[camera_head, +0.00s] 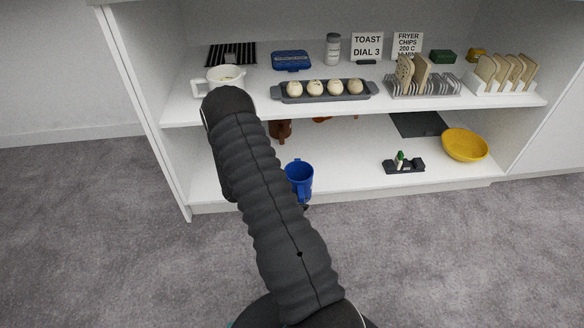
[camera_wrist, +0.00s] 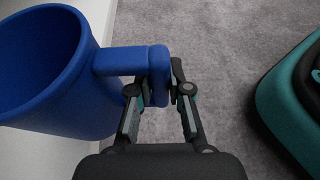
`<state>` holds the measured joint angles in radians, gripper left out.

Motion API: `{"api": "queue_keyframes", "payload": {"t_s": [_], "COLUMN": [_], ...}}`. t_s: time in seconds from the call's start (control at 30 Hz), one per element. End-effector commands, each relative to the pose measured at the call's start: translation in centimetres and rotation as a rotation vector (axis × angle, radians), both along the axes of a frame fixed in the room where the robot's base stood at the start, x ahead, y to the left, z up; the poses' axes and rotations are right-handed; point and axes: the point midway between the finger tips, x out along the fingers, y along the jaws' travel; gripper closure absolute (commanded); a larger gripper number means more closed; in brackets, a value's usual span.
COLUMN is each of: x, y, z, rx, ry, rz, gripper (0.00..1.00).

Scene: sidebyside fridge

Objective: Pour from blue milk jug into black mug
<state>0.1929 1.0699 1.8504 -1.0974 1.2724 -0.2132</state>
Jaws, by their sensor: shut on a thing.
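The blue milk jug (camera_head: 299,180) is at the front edge of the lower shelf, roughly upright with its open top showing. It also fills the left of the wrist view (camera_wrist: 70,85), where its inside looks empty as far as I can see. My gripper (camera_wrist: 158,92) is shut on the end of its handle (camera_wrist: 125,60). In the head view my arm hides most of my gripper. I cannot tell whether the jug touches the shelf. No black mug can be made out in either view; my arm covers part of the lower shelf.
The lower shelf (camera_head: 345,165) holds a small dark caddy (camera_head: 403,165) and a yellow bowl (camera_head: 465,145) at right. A brown object (camera_head: 280,129) is behind the jug. The upper shelf holds a white cup (camera_head: 225,78), an egg tray (camera_head: 325,97) and toast racks. Grey carpet lies clear in front.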

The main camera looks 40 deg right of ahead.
Motion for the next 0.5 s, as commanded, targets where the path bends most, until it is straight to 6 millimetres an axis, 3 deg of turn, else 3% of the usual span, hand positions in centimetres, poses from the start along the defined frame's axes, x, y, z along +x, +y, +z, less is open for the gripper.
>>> {"api": "queue_keyframes", "payload": {"t_s": [0.23, 0.5], "x": [1.3, 6.5], "y": [-0.8, -4.0], "z": [0.0, -0.1], "rx": [-0.001, -0.002], "ry": [-0.003, -0.005], "rz": [0.001, 0.000], "gripper": [1.00, 1.00]}}
